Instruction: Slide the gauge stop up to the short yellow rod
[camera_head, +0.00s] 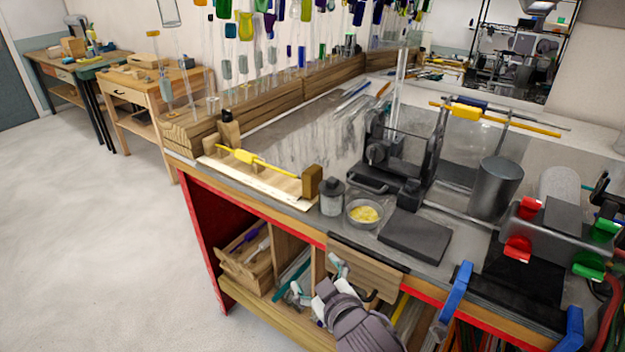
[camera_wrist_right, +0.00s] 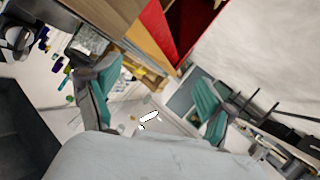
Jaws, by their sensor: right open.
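A short yellow rod (camera_head: 255,160) lies lengthwise along a pale wooden gauge board (camera_head: 262,176) at the bench's front left corner. A brown wooden block (camera_head: 312,182) stands at the board's right end, close to the rod's right end. I cannot tell for certain which block is the gauge stop. My right gripper (camera_head: 318,280) is low in front of the bench's shelves, below and apart from the board. Its teal-padded fingers are spread and empty in the right wrist view (camera_wrist_right: 155,98). My left gripper is not in view.
A dark jar (camera_head: 332,197) and a bowl of yellow bits (camera_head: 363,214) stand right of the board. A wooden drawer front (camera_head: 365,267) is near my right gripper. Open floor is at left.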

